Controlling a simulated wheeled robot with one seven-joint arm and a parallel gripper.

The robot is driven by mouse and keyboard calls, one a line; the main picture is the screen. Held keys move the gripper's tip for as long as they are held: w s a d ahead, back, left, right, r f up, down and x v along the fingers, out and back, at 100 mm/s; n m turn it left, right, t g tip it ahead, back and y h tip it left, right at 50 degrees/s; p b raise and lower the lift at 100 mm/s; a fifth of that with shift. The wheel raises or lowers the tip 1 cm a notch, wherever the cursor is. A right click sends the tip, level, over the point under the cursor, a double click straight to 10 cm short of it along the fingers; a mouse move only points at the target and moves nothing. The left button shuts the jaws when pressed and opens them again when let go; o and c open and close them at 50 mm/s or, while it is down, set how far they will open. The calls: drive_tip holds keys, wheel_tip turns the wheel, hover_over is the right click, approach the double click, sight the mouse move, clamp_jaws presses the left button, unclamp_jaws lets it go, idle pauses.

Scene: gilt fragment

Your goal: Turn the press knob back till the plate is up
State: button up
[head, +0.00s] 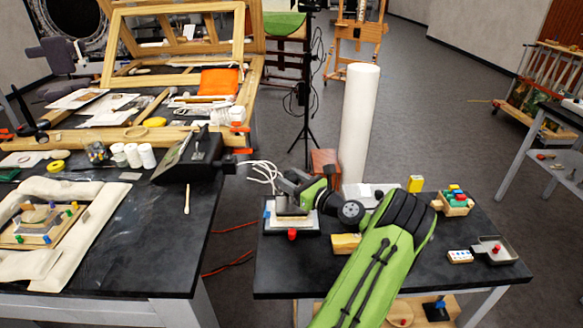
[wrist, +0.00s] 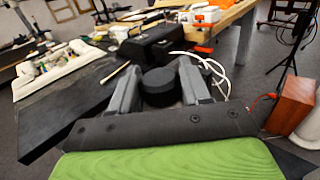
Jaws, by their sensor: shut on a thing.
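The press (head: 308,222) stands at the left end of the small dark table, with a pale base and a small red part at its front. My gripper (head: 288,192) reaches down over it from the right. In the wrist view the black round press knob (wrist: 160,86) sits between the two grey fingers of my gripper (wrist: 161,80), one on each side. The gripper is shut on the knob. My gripper and wrist hide the knob and most of the press in the head view, so the plate's height cannot be told.
A yellow block (head: 345,243) lies just right of the press. A white roll (head: 360,125) stands upright behind the table, near a reddish-brown box (head: 325,163). White cables (head: 262,170) hang near the press. A tray of coloured pieces (head: 455,204) stands at the right.

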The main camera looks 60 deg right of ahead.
drive_tip(key=n+t+y+p, duration=0.1)
drive_tip(key=n+y+p, duration=0.2)
drive_tip(key=y, duration=0.2)
drive_tip(key=shift+r, duration=0.15)
drive_tip(key=n+y, duration=0.2)
drive_tip(key=shift+w+y, duration=0.1)
drive_tip(key=shift+y, duration=0.3)
drive_tip(key=shift+n+y+b, duration=0.3)
drive_tip(key=shift+y+b, duration=0.05)
drive_tip(key=shift+y, duration=0.05)
drive_tip(key=o, duration=0.9)
drive_tip(key=shift+o, duration=0.2)
